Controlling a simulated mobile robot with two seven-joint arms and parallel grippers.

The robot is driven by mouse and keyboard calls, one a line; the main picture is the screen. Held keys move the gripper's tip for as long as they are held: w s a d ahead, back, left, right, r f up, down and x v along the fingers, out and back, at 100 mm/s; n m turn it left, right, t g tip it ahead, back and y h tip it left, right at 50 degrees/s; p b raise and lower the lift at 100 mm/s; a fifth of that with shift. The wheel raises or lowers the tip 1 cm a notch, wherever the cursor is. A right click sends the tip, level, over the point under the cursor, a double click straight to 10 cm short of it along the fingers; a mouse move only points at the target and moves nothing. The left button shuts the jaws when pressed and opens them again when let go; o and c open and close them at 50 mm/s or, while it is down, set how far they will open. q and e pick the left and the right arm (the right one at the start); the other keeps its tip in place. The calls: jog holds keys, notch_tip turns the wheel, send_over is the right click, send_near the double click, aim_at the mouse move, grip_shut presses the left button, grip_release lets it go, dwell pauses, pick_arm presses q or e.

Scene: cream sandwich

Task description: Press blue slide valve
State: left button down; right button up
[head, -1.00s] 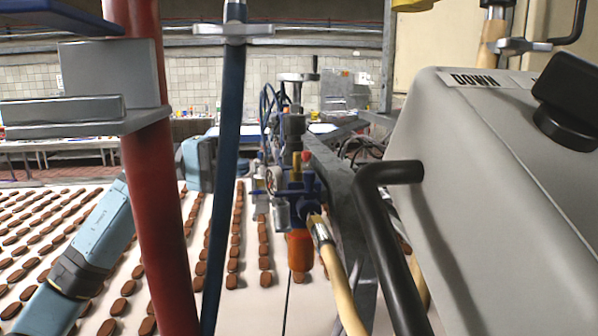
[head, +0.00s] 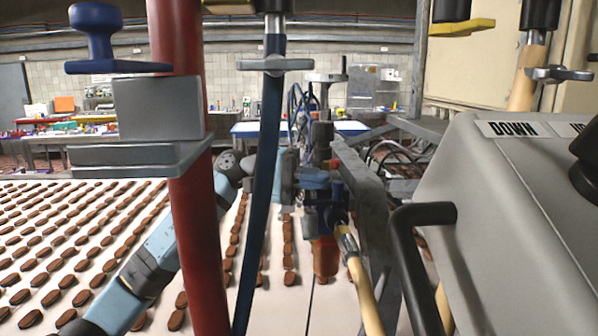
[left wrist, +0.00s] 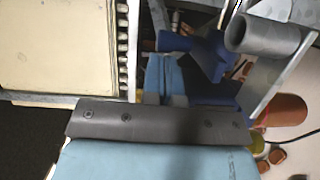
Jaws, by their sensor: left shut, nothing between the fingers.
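The dark blue valve (head: 338,192) sits on the pipe assembly at the middle of the head view, above an orange-red bowl (head: 325,258). In the left wrist view the dark blue valve (left wrist: 206,52) shows just beyond the fingers, with a knob pointing left. My left gripper (head: 314,180) reaches in from the left behind the red and dark blue pipes and is at the left side of the valve. It is shut and empty; its short fingers (left wrist: 165,99) show in the left wrist view. I cannot tell whether it touches the valve. My right gripper is out of view.
A red pipe (head: 188,200) and a dark blue pipe (head: 262,180) stand in front of my left arm. A grey box (head: 500,210) with a black bent handle (head: 415,250) fills the right. A tan hose (head: 365,290) hangs below the valve. Rows of brown biscuits cover the white belt.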

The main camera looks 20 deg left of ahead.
aim_at(320, 202)
pick_arm(q)
jog(key=shift+d+f, duration=0.1)
jog(key=shift+d, duration=0.1)
jog(key=s+b, duration=0.1)
jog(key=s+d+b, duration=0.1)
jog(key=b, duration=0.1)
jog(key=shift+s, duration=0.35)
dwell(0.3)
